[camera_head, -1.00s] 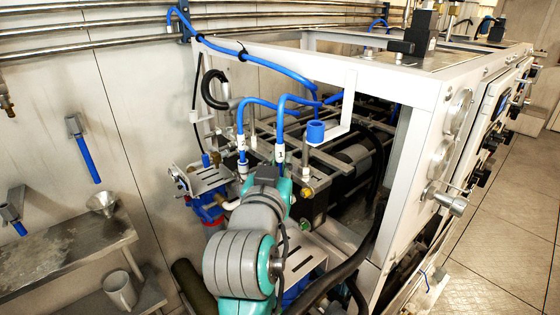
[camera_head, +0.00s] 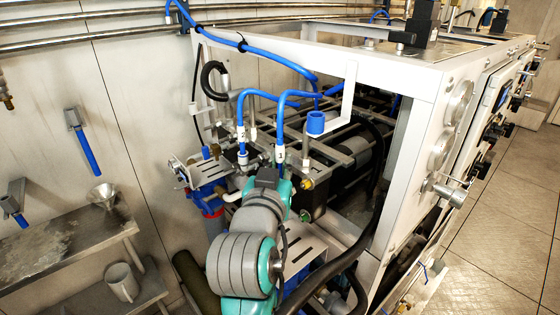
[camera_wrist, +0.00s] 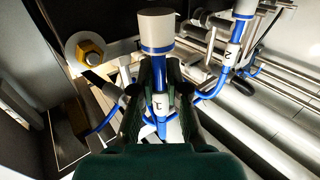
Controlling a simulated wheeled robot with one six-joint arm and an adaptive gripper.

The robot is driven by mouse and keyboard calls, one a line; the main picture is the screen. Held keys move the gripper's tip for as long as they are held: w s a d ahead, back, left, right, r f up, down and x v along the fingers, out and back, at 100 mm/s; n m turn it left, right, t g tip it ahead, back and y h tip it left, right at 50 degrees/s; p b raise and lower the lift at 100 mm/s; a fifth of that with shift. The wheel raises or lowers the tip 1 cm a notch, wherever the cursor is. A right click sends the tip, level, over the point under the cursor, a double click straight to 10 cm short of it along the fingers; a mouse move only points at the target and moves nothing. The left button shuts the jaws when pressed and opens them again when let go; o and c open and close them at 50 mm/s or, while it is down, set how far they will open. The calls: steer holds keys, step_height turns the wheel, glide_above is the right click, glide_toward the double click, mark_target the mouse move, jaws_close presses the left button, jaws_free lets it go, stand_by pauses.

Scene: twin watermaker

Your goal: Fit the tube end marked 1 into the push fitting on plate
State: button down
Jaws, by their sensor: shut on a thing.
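The blue tube marked 1 (camera_head: 280,153) arches down into my gripper (camera_head: 273,178) in the head view. In the wrist view my gripper (camera_wrist: 159,105) is shut on the tube by its white label (camera_wrist: 160,106). A white push fitting with a blue ring (camera_wrist: 157,30) lies straight in line with the tube, just beyond the fingertips. The tube's blue end runs up to the ring; I cannot tell how deep it sits. In the head view this fitting is hidden by my gripper. The tube marked 2 (camera_wrist: 232,52) runs to a similar fitting (camera_wrist: 243,9) alongside.
A white frame (camera_head: 400,74) stands close on the right, with a blue ring holder (camera_head: 316,122) hanging above my gripper. A thick black hose (camera_head: 367,225) passes on my arm's right. A brass-ended fitting (camera_wrist: 90,54) is near the gripper. A shelf (camera_head: 70,250) stands left.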

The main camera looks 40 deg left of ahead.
steer(key=shift+f, duration=0.5)
steer(key=c, duration=1.1)
jaws_free()
steer(key=v, duration=0.7)
steer(key=shift+s, duration=0.15)
steer(key=shift+d, duration=0.15)
